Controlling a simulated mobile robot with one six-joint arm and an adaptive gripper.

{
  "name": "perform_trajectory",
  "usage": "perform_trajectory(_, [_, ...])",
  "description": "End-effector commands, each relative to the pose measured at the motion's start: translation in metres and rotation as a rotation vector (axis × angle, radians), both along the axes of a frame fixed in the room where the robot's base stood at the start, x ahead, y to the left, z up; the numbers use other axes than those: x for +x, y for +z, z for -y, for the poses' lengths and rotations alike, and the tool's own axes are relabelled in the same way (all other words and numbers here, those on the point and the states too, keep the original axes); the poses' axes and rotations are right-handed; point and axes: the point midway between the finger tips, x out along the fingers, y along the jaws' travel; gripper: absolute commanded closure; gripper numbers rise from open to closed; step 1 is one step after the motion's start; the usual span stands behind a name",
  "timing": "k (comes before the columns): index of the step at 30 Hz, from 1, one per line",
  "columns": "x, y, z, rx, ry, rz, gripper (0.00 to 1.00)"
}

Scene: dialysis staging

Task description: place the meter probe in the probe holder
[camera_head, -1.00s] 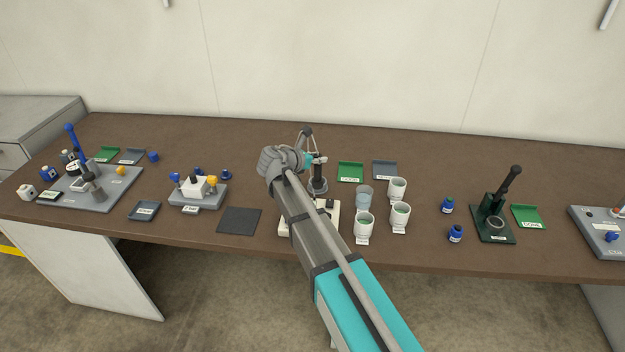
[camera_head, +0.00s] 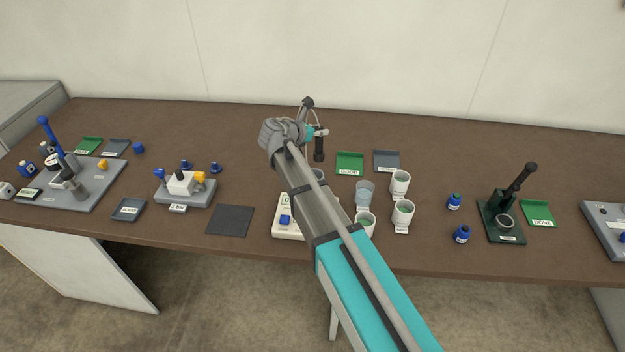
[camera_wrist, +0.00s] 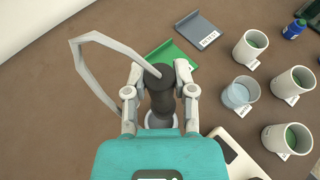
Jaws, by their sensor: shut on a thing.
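My gripper (camera_wrist: 160,95) is shut on a dark, upright meter probe (camera_wrist: 161,82), which sits between its two fingers. In the head view the probe (camera_head: 319,149) hangs from my gripper (camera_head: 314,133) over the back half of the table. The pale round rim of what looks like the probe holder (camera_wrist: 149,120) shows low behind the probe in the wrist view. In the head view it is mostly hidden by my arm, with a grey edge (camera_head: 318,173) showing below the probe. The white meter (camera_head: 286,222) with a blue button is partly covered by my arm.
White cups (camera_head: 400,184) and a clear cup (camera_head: 364,192) stand to the right. A green tray (camera_head: 350,162) and a grey tray (camera_head: 386,160) lie behind them. A dark mat (camera_head: 230,221) lies left of the meter. Bare table lies behind my gripper.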

Motion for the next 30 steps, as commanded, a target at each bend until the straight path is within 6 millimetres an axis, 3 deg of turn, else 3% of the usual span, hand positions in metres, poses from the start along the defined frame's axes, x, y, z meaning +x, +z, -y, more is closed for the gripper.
perform_trajectory(8, [-0.003, 0.000, -0.010, 0.000, 0.014, 0.000, 1.00])
perform_trajectory(13, [-0.015, 0.004, -0.006, -0.001, 0.016, 0.001, 1.00])
perform_trajectory(24, [-0.093, 0.026, 0.036, 0.000, 0.017, 0.001, 1.00])
perform_trajectory(30, [-0.121, 0.033, 0.051, 0.000, 0.017, 0.002, 1.00])
